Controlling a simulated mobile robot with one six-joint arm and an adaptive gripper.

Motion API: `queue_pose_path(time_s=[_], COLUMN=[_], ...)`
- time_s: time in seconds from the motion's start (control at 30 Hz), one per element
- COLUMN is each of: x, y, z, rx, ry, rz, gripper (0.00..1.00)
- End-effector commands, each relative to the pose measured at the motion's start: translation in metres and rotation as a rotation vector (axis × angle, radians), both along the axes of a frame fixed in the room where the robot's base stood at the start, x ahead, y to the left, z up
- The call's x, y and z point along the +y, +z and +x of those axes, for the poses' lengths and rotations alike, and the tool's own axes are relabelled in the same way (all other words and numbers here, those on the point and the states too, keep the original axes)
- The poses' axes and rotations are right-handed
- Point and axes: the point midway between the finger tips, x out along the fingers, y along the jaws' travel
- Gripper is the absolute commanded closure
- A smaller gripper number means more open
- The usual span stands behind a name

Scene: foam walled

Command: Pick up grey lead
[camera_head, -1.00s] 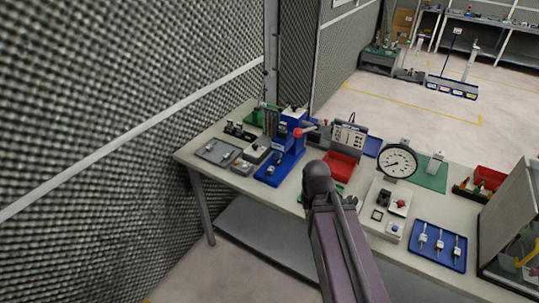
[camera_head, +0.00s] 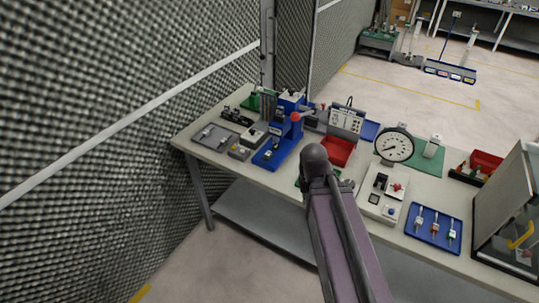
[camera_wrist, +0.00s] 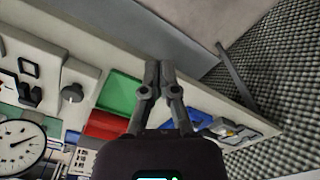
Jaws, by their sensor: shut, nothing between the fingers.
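I cannot single out a grey lead with certainty in either view. In the head view, a blue tray (camera_head: 413,232) at the right front of the bench holds three small slim pieces (camera_head: 436,223) with pale bodies and differently coloured ends; which one is grey is too small to tell. In the head view my arm hides the gripper.
The bench (camera_head: 228,165) also carries a blue press (camera_head: 286,130), a red bin (camera_head: 338,151), a round dial gauge (camera_head: 394,146), a white switch panel (camera_head: 382,194) and a glass-sided case (camera_head: 510,215) at the right. A textured foam wall (camera_head: 90,120) rises on the left.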

Motion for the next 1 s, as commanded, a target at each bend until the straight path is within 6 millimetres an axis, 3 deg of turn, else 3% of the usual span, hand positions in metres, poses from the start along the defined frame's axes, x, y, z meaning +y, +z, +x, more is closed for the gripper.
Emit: queue_pose_path(time_s=[0.3, 0.37, 0.57, 0.77, 1.0], x=[0.000, 0.000, 0.001, 0.004, 0.017], y=[0.000, 0.000, -0.007, -0.025, -0.051], z=[0.000, 0.000, 0.008, 0.034, 0.084], rx=[0.000, 0.000, -0.011, -0.044, -0.069], ry=[0.000, 0.001, 0.054, 0.259, 0.675], rz=[0.000, 0.000, -0.027, -0.133, -0.362], gripper=[1.00, 0.85, 0.26, 0.26, 0.26])
